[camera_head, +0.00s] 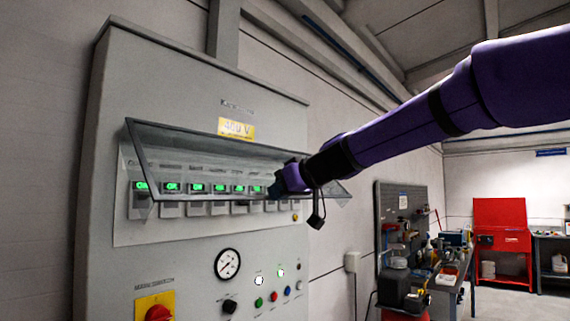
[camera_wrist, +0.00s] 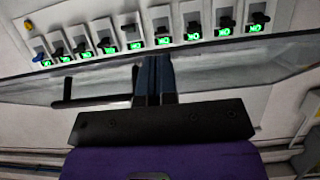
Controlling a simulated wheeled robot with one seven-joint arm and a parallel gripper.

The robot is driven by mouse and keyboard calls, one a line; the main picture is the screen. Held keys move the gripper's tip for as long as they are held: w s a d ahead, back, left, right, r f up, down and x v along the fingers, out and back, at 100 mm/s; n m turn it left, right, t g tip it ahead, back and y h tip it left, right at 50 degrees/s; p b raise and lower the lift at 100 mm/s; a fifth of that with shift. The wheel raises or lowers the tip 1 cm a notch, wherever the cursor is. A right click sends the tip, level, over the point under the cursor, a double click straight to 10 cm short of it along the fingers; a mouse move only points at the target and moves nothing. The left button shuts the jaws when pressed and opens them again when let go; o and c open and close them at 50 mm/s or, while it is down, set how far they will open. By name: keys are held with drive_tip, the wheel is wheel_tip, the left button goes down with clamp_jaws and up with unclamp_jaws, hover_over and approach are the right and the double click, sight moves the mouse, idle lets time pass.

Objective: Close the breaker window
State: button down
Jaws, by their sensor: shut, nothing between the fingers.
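The breaker window (camera_head: 222,148) is a clear panel with a dark frame, hinged along its top on the grey cabinet (camera_head: 160,80). It is tilted outward, partly raised over a row of several breakers (camera_head: 190,187) with green ON labels. In the wrist view the breakers (camera_wrist: 165,40) line the top and the window (camera_wrist: 225,70) spans the middle. My gripper (camera_head: 285,184) is at the right part of the window's lower edge, its fingers shut and empty. The fingers (camera_wrist: 152,75) overlap the window in the wrist view; I cannot tell whether they touch it.
Below the window are a gauge (camera_head: 227,264), several buttons and lamps, and a red rotary switch (camera_head: 157,312) on yellow. A workbench (camera_head: 452,275) and a red cabinet (camera_head: 502,240) stand at the right, farther back.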

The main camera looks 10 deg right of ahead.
drive_tip(key=w+a+f, duration=1)
drive_tip(key=w+f, duration=0.4)
drive_tip(key=shift+f, duration=0.4)
